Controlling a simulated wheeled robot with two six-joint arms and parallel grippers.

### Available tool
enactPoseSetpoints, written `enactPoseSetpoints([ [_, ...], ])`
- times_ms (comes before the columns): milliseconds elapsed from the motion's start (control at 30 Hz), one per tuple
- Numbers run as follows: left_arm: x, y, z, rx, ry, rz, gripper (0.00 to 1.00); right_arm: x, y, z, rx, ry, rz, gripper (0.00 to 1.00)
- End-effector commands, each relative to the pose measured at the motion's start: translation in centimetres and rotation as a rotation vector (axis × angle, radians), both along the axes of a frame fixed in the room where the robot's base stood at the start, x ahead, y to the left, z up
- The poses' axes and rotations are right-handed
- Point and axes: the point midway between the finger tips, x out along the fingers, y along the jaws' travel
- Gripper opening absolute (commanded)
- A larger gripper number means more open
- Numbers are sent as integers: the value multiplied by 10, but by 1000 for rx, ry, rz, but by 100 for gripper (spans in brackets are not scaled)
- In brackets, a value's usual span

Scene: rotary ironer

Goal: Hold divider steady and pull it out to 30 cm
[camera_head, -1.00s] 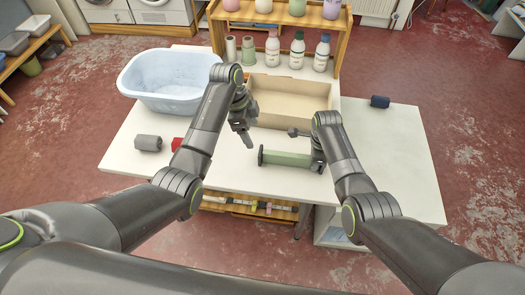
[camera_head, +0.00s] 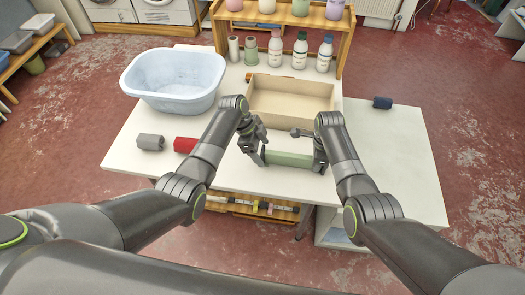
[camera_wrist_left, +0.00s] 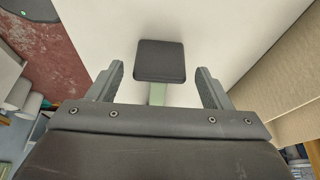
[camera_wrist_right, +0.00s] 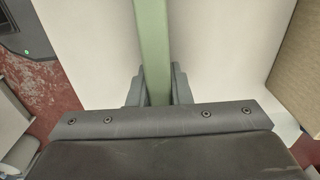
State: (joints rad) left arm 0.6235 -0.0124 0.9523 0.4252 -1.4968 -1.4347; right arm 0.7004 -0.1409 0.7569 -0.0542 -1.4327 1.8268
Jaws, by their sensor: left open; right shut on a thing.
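The divider is a pale green bar (camera_head: 289,159) lying across the white table in front of the beige tray. My right gripper (camera_head: 319,161) is shut on its right end; the right wrist view shows the green bar (camera_wrist_right: 152,45) running up from between the fingers (camera_wrist_right: 158,88). My left gripper (camera_head: 256,152) is at the bar's left end. In the left wrist view its fingers (camera_wrist_left: 160,88) stand open either side of the dark square end pad (camera_wrist_left: 160,60), with a gap on each side. A little green shows below the pad.
The empty beige tray (camera_head: 290,83) lies just behind the bar. A blue tub (camera_head: 172,100), a grey roll (camera_head: 150,142) and a red roll (camera_head: 185,144) are on the left. A dark blue roll (camera_head: 382,102) lies right. Bottles stand behind.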

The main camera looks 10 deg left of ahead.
Motion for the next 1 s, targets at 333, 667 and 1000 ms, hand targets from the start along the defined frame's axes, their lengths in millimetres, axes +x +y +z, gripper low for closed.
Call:
enactPoseSetpoints([
  [333, 0, -6, -14, 2, 0, -1, 73, 0, 0, 0, 0, 0, 0, 0],
  [667, 0, -6, -14, 1, 0, -1, 54, 0, 0, 0, 0, 0, 0, 0],
  [1000, 0, -6, -14, 1, 0, -1, 10, 0, 0, 0, 0, 0, 0, 0],
])
